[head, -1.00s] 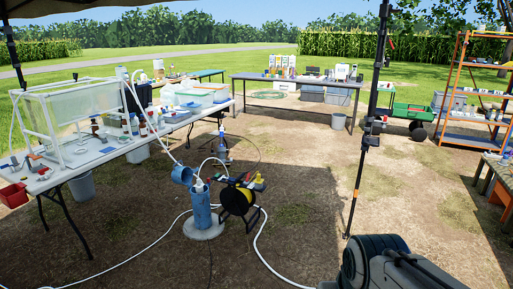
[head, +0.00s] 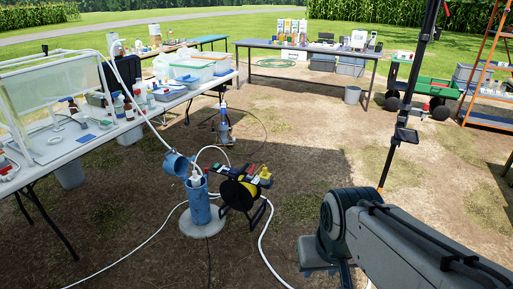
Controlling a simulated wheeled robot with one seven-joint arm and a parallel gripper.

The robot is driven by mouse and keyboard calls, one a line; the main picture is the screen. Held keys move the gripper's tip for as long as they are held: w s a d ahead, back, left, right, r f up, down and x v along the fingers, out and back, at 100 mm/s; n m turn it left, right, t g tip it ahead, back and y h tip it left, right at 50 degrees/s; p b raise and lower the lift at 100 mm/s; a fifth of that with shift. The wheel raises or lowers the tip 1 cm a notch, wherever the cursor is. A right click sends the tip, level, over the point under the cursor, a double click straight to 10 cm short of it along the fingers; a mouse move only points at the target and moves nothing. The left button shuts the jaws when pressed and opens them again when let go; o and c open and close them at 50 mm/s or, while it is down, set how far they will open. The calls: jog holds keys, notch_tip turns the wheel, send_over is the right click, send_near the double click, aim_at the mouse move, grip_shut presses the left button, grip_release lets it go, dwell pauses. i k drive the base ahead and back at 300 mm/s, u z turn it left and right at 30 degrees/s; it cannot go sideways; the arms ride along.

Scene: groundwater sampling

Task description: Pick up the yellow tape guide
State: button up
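A small yellow piece (head: 265,174), which looks like the yellow tape guide, sits at the upper right of the tape reel (head: 238,194). Small red parts show on top of the reel. The piece is too small to tell how it is attached. My grey arm reaches in from the lower right, to the right of the reel and apart from it in the picture.
A dark pole (head: 411,115) stands right of the reel. A cluttered table (head: 88,143) is at left. Ground between reel and pole is open.

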aim_at(264, 174)
jog(key=z, duration=0.1)
jog(key=i, duration=2.9)
jog(key=u, duration=0.3)
